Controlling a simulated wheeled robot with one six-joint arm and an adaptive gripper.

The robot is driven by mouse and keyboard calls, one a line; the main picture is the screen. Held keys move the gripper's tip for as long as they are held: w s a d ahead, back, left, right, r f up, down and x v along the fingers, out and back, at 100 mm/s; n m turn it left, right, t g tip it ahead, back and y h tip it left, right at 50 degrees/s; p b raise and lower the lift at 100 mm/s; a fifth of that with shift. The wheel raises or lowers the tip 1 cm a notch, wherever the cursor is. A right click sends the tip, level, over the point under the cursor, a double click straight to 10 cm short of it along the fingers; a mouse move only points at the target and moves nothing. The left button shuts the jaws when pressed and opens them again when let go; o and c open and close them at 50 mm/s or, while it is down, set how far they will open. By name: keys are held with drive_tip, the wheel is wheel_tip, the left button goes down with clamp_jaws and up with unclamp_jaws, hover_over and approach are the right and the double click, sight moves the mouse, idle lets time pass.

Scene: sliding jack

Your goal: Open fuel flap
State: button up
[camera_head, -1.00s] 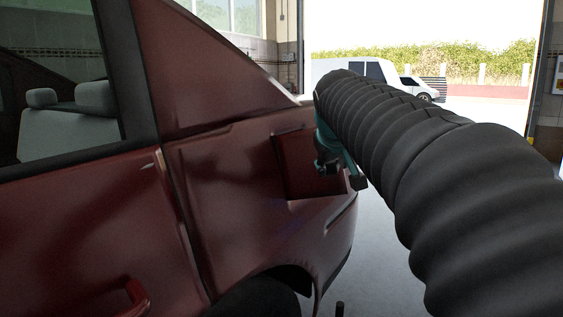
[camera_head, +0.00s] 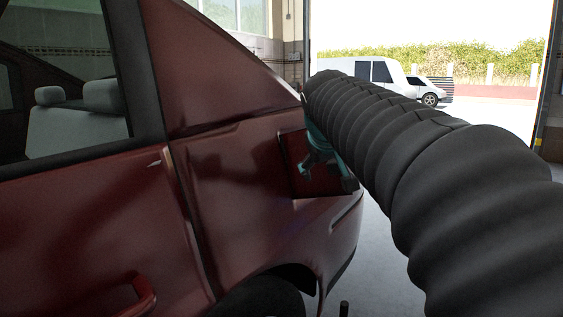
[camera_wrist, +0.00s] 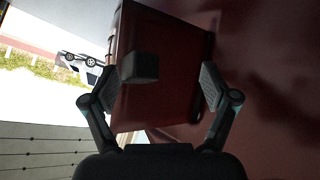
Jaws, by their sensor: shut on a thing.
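The fuel flap (camera_head: 297,155) is a dark red square panel on the rear side of a dark red car (camera_head: 225,190). My gripper (camera_head: 320,165) is in front of it, partly covering it. How far the flap stands out from the body is unclear.
The car's door handle (camera_head: 143,297) and rear wheel (camera_head: 265,297) are lower down. A white van (camera_head: 355,70) and another vehicle (camera_head: 430,90) stand outside the open doorway.

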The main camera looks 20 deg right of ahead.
drive_tip(key=shift+w+d+f, duration=0.15)
drive_tip(key=shift+d+f, duration=0.05)
drive_tip(key=shift+d, duration=0.25)
drive_tip(key=v, duration=1.2)
drive_tip(key=shift+d+r, duration=0.15)
drive_tip(key=shift+r, duration=0.15)
